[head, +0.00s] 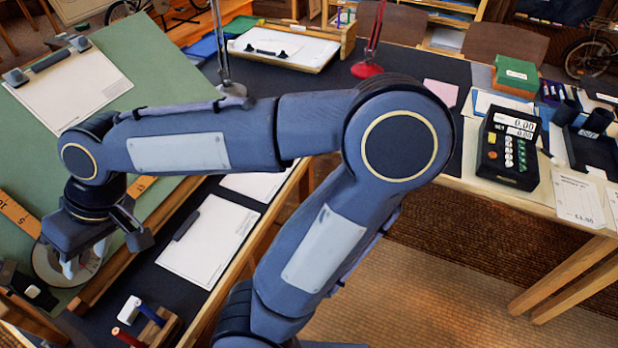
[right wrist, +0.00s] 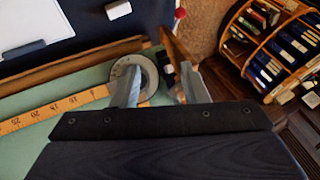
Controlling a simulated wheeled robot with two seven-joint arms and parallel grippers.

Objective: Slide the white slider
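A small black fitting with a white piece (head: 32,291) sits by the lower edge of the green board, left of my right gripper; I take the white piece to be the slider, but it is too small to be sure. In the right wrist view the white piece (right wrist: 168,69) shows between the fingertips, farther off than they are. My right gripper (head: 86,261) points down over the board, fingers apart and empty. In the right wrist view its gripper (right wrist: 159,72) is also open. I cannot see contact with the fitting. My left gripper is not in view.
A stand with red, blue and white handles (head: 150,325) is close by on the dark table.

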